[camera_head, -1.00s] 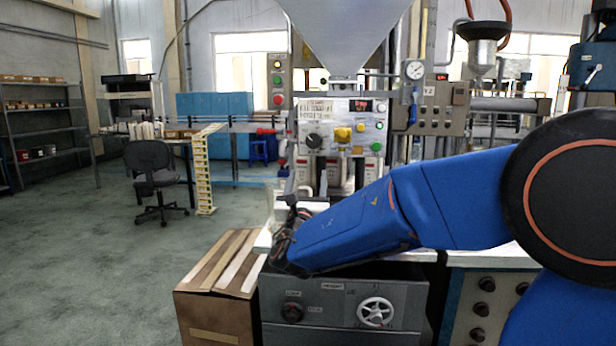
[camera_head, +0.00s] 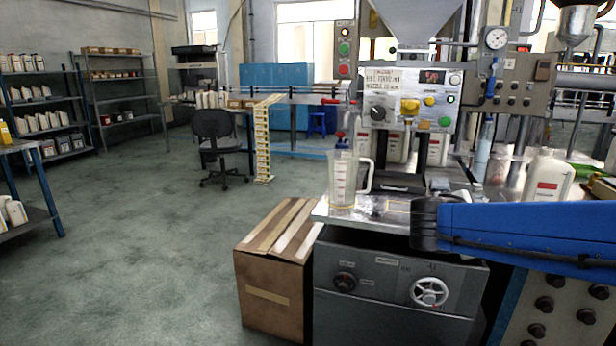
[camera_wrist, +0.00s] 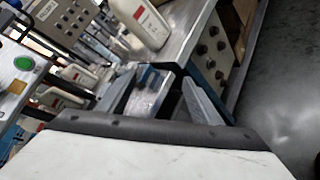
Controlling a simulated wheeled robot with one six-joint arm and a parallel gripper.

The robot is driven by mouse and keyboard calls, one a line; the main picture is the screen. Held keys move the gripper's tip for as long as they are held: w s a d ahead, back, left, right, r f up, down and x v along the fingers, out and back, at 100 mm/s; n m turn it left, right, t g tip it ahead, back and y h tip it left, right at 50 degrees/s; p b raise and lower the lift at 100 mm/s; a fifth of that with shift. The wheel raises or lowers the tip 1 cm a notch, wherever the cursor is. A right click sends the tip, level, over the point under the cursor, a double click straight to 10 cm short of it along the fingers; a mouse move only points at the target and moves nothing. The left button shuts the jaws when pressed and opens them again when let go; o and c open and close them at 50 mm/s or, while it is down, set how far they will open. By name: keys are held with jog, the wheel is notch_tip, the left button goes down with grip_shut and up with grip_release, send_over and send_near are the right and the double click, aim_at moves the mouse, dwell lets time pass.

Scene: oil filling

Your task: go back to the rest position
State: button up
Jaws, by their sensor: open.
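My blue arm reaches in from the right of the head view, over the metal bench (camera_head: 380,212). My gripper cannot be made out in the head view. In the wrist view my gripper (camera_wrist: 157,98) shows two dark fingers spread apart with nothing held between them. A clear measuring jug (camera_head: 343,180) stands upright on the left end of the bench, apart from my arm. A white bottle with a red label (camera_head: 548,178) stands on the bench at the right; a similar one shows in the wrist view (camera_wrist: 140,20).
The filling machine's control panel (camera_head: 410,80) rises behind the bench. A cardboard box (camera_head: 268,290) stands at the bench's left. Farther left are an office chair (camera_head: 216,150) and shelves with bottles (camera_head: 40,105). The floor at left is open.

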jog(key=s+a+f+m+g+y, duration=0.1)
jog(key=s+f+m+g+y, duration=0.15)
jog(key=s+f+m, duration=0.35)
jog(key=s+a+f+m+g+y, duration=0.1)
jog(key=s+f+m+y, duration=0.2)
jog(key=s, duration=0.6)
jog(key=s+a+f+m+y, duration=0.5)
jog(key=s+a+y, duration=0.1)
jog(key=a, duration=0.4)
jog(key=shift+s+m, duration=0.3)
jog(key=shift+m, duration=0.1)
